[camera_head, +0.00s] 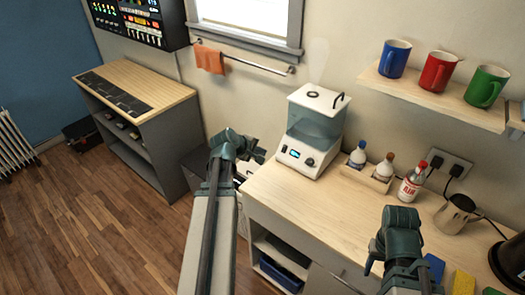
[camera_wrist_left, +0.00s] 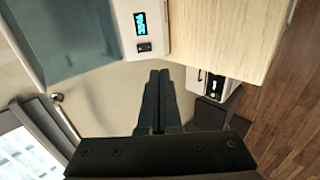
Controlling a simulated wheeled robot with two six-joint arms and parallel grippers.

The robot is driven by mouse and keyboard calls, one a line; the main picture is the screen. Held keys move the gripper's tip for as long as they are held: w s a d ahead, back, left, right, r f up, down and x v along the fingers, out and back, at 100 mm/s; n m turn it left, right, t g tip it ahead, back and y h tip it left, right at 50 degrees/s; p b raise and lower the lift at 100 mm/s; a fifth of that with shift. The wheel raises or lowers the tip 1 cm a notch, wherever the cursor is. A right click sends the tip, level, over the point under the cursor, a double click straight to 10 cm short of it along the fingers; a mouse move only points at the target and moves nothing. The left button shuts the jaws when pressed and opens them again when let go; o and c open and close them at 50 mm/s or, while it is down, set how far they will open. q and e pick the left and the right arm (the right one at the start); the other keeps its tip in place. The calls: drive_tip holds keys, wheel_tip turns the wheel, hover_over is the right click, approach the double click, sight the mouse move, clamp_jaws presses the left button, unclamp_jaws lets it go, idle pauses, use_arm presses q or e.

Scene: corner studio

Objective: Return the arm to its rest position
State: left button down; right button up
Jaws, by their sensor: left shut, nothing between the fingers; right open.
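My left arm reaches in from the bottom of the head view, and its gripper (camera_head: 258,154) is beside the left end of the wooden counter (camera_head: 285,192). In the left wrist view the two dark fingers (camera_wrist_left: 158,75) are together with nothing between them. My right gripper (camera_head: 372,266) is at the lower right of the head view, over the front part of the counter. It is open, though its fingers are small and partly hidden by its wrist.
A white appliance (camera_head: 296,160) with a clear tank stands just right of my left gripper. A bottle tray (camera_head: 367,178), a red-capped bottle (camera_head: 411,187) and a metal pitcher (camera_head: 454,213) stand further right. Sponges (camera_head: 462,284) lie near my right arm.

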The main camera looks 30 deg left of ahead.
use_arm(q)
drive_tip(key=s+d+f+m+g, duration=0.2)
drive_tip(key=d+m, duration=0.2)
drive_tip(key=d, duration=0.5)
drive_tip(key=s+d+f+m+g, duration=0.2)
drive_tip(key=d+m, duration=0.3)
drive_tip(key=d, duration=0.5)
drive_tip(key=s+d+f+m+g, duration=0.2)
drive_tip(key=s+d+m+g, duration=0.1)
drive_tip(key=d, duration=0.7)
drive_tip(key=shift+s+d+f+m+g+h, duration=0.15)
drive_tip(key=shift+s+m+h, duration=0.1)
drive_tip(key=shift+m, duration=0.35)
drive_tip(key=shift+s+d+f+m+g+h, duration=0.1)
drive_tip(key=shift+s+m+g+h, duration=0.1)
drive_tip(key=shift+m, duration=0.4)
drive_tip(key=s+d+m+g+y, duration=0.2)
drive_tip(key=s+d+m+y, duration=0.1)
drive_tip(key=s+d+m, duration=0.3)
drive_tip(key=shift+s+d+f, duration=0.15)
drive_tip(key=shift+s+d, duration=0.35)
drive_tip(key=shift+s, duration=0.55)
